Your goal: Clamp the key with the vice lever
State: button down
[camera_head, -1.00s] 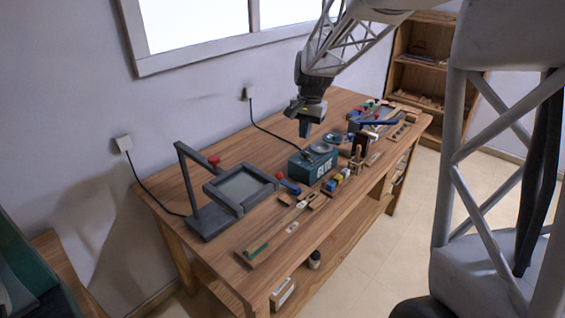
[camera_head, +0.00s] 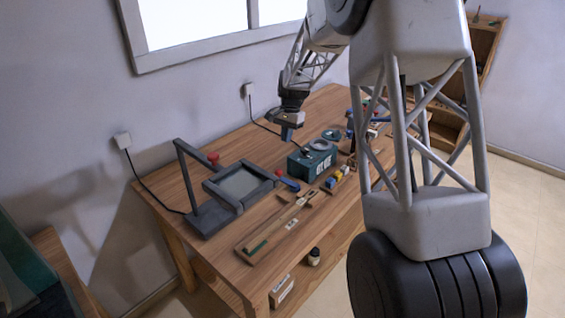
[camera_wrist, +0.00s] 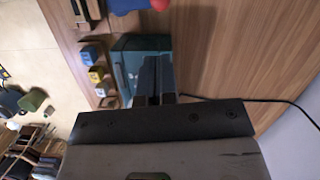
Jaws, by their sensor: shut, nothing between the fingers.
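My gripper (camera_head: 287,135) is shut and empty, above the bench near the back of the teal glue box (camera_head: 312,160). In the wrist view its closed fingers (camera_wrist: 155,78) overlap the teal box (camera_wrist: 126,62). A long wooden piano key (camera_head: 268,238) lies along the bench's front side, apart from my gripper. A blue lever-like handle with a red end (camera_head: 288,183) is beside the grey frame, near the key's far end. A blue and red part (camera_wrist: 128,5) shows at the wrist view's top edge. I cannot tell which part is the vice; my arm hides much of the bench's far end.
The grey frame stand (camera_head: 207,222) with a red knob (camera_head: 213,158) rises at the bench's left. Small blue and yellow blocks (camera_head: 338,177) sit before the glue box. A black cable (camera_head: 268,132) runs to the wall. Bare wood (camera_head: 165,190) shows behind the stand.

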jog(key=shift+w+a+f, duration=0.1)
jog(key=shift+w+f, duration=0.2)
jog(key=shift+f, duration=0.05)
jog(key=shift+f, duration=0.1)
jog(key=shift+x, duration=4.85)
